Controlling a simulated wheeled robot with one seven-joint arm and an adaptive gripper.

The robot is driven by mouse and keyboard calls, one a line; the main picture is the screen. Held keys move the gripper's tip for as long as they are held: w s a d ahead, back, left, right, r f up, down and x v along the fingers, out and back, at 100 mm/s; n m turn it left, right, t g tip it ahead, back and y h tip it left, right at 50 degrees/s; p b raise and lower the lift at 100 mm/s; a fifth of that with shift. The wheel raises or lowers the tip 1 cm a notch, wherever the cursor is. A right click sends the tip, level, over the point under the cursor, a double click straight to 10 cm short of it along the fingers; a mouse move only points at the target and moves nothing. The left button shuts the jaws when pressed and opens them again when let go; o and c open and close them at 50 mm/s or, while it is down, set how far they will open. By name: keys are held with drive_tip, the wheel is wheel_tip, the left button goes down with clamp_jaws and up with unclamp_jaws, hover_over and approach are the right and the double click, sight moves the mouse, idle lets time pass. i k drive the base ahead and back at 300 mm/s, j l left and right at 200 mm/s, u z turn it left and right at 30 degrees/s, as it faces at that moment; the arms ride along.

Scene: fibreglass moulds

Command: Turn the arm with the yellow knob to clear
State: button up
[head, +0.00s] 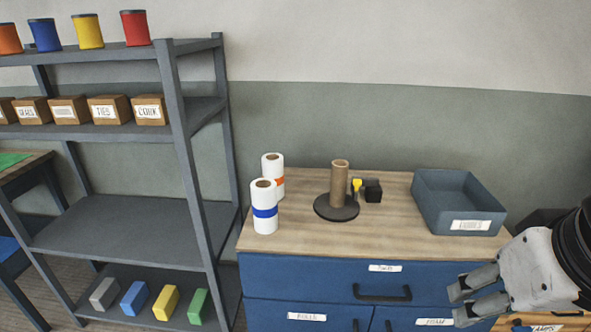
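A small yellow knob (356,184) stands on the wooden top of the blue cabinet, on a thin dark arm (353,194) beside a brown cardboard tube (340,184). The tube stands upright on a round dark base (337,208). A small black block (373,190) is just right of the knob. Which way the arm points is too small to tell. My gripper (459,303) is at the lower right, in front of the cabinet and well apart from the knob. Its two grey fingers point left, spread with a gap, and hold nothing visible.
Two white rolls, one with a blue band (265,211) and one with an orange band (273,172), stand left of the tube. A grey-blue tray (459,220) sits on the right. A grey shelf rack (190,170) stands left. The cabinet top's front middle is clear.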

sight(356, 182)
drive_tip(key=i+l+u, duration=0.2)
drive_tip(key=i, duration=0.25)
drive_tip(key=i+l+u, duration=0.15)
drive_tip(key=i+l, duration=0.2)
drive_tip(key=i, duration=0.1)
